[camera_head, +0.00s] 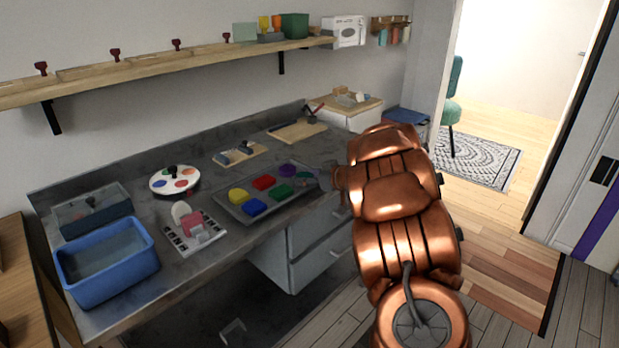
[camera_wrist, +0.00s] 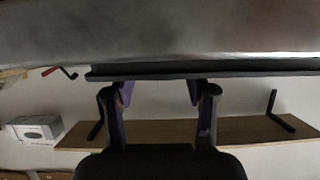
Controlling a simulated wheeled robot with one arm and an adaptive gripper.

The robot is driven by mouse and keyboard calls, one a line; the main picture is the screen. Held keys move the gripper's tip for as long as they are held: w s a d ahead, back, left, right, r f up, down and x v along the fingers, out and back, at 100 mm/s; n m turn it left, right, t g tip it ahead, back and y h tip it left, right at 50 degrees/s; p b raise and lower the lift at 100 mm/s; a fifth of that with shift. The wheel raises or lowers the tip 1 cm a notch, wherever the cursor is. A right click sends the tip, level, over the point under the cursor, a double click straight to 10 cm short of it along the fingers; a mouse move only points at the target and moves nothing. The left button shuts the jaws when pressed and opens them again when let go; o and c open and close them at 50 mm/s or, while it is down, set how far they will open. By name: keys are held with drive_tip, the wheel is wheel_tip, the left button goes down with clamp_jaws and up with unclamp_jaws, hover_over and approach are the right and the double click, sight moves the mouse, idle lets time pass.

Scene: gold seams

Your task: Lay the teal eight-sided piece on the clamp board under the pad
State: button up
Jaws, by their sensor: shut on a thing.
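The teal eight-sided piece (camera_head: 304,176) is at the right end of the grey tray (camera_head: 226,208), small and partly hidden by my gripper. My gripper (camera_head: 318,174) reaches in low from the right and appears shut on this piece. In the wrist view, the fingertips of my gripper (camera_wrist: 161,84) meet a dark tray edge (camera_wrist: 250,68), which hides what lies between them. The clamp board (camera_head: 290,133) lies at the back of the counter, with a red-handled clamp (camera_head: 313,110) at its right end. The red handle also shows in the wrist view (camera_wrist: 70,73). The pad is too small to make out.
Yellow (camera_head: 238,195), red, blue, green and purple pieces sit in the tray. A small board with dark parts (camera_head: 238,155) lies between tray and wall. A paint palette (camera_head: 175,180), a pink block on a card (camera_head: 193,229) and a blue bin (camera_head: 107,262) stand left.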

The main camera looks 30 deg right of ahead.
drive_tip(key=shift+f, duration=0.15)
drive_tip(key=o, duration=1.2)
drive_tip(key=shift+f+b, duration=0.2)
drive_tip(key=shift+b, duration=0.6)
drive_tip(key=p+v, duration=0.1)
drive_tip(key=v, duration=0.7)
drive_tip(key=shift+r, duration=0.15)
